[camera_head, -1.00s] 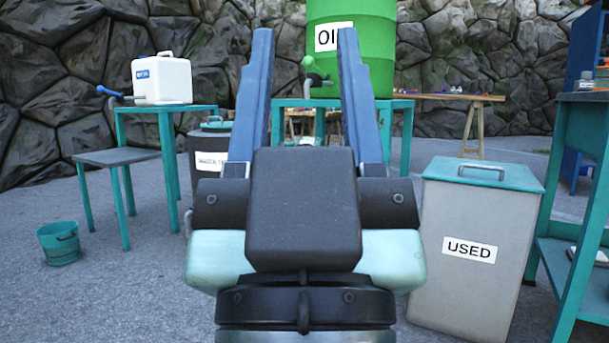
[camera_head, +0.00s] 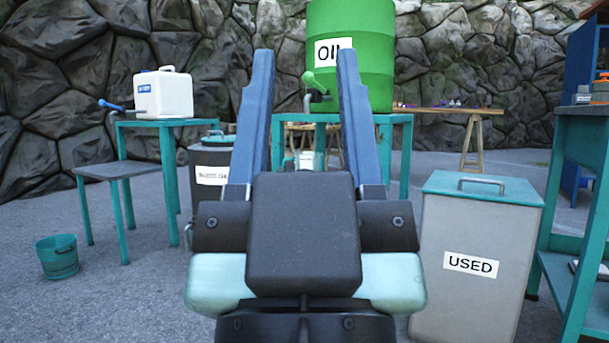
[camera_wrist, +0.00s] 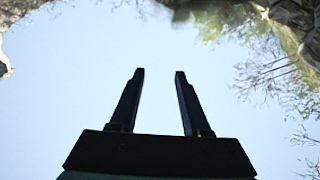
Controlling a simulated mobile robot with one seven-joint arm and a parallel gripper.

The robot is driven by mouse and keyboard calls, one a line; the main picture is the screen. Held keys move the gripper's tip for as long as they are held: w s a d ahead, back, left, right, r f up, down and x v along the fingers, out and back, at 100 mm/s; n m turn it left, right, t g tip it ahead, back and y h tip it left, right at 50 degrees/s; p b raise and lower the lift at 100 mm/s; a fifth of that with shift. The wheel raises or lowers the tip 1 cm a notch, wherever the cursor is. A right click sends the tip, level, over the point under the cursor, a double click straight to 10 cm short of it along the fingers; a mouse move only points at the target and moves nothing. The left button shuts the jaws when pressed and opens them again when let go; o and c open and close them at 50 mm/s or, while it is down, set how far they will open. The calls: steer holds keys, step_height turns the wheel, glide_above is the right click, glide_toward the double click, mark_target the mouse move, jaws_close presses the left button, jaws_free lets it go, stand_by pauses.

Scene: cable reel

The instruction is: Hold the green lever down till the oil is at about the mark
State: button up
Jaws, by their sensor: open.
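The green lever (camera_head: 309,80) sits on the tap at the lower front of the green oil drum (camera_head: 372,75), which is labelled OIL. In the head view the lever shows between my two blue fingers, well beyond them. Below the tap, a small pale container (camera_head: 305,160) shows between my fingers, partly hidden; no mark or oil level can be made out. My gripper (camera_head: 305,58) is open and empty, fingers pointing up. The wrist view shows the open fingers (camera_wrist: 158,75) against the sky, with nothing between them.
The drum stands on a teal table (camera_head: 398,135). A white canister with a blue lever (camera_head: 163,94) is on another teal table at left. A USED bin (camera_head: 470,250) stands right, a teal bucket (camera_head: 57,257) at left.

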steer(key=shift+c, duration=0.3)
steer(key=shift+c, duration=1.2)
steer(key=shift+r+p, duration=0.35)
steer(key=shift+p, duration=0.05)
steer(key=shift+c, duration=1.3)
step_height(320, 180, up, 70)
steer(key=p, duration=6.9)
steer(key=shift+a+f, duration=0.1)
steer(key=shift+f, duration=0.05)
jaws_close()
steer(key=shift+f, duration=0.15)
steer(key=shift+w, duration=0.1)
